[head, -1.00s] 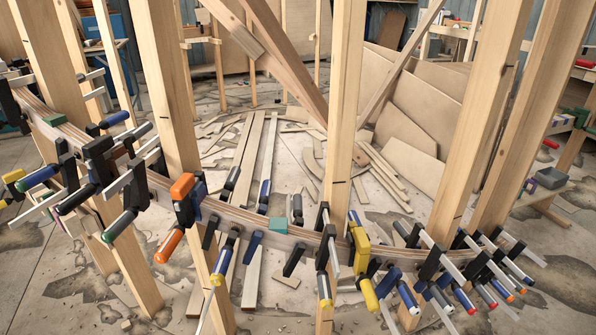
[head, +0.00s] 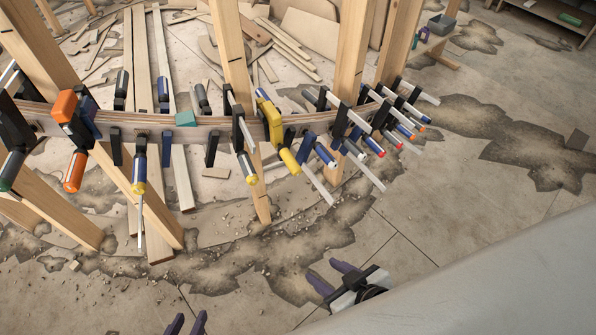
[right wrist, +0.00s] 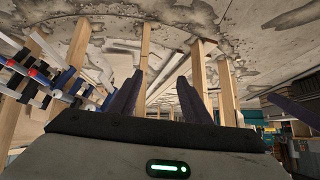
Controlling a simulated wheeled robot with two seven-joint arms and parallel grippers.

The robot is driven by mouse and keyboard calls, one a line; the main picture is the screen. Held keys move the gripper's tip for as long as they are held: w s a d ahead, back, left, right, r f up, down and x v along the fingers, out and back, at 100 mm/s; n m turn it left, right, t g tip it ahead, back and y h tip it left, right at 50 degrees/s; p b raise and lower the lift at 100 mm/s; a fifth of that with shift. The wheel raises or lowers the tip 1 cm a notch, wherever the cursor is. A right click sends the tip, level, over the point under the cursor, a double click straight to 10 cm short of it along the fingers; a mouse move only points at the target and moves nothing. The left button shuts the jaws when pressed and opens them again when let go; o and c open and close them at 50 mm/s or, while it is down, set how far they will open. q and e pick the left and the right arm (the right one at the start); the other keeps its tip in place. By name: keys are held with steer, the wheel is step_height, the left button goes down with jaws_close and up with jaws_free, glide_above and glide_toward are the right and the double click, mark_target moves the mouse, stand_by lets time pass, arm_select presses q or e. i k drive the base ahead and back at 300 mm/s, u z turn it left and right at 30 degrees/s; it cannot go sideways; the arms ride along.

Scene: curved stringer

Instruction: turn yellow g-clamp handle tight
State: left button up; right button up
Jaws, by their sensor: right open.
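The yellow g-clamp (head: 270,118) sits on the curved stringer (head: 212,122), right of a wooden post, in the head view. Its yellow handle (head: 289,162) hangs below it, slanting down to the right. My right gripper (head: 333,275) is open and empty, below and to the right of the handle and well apart from it. Its two dark fingers (right wrist: 158,98) stand apart in the right wrist view, with nothing between them. I cannot pick out the yellow clamp there. My left gripper (head: 187,324) shows only its two fingertips, apart, at the bottom edge.
An orange clamp (head: 66,107) and several dark and blue clamps hold the stringer on both sides. A dense row of bars and handles (head: 385,125) sticks out to the right. Wooden posts (head: 232,60) stand behind. The floor (head: 450,200) at the front right is clear.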

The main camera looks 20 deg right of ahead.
mark_target(288, 158)
steer(key=u, duration=2.6)
steer(key=i, duration=0.7)
steer(key=z, duration=2.7)
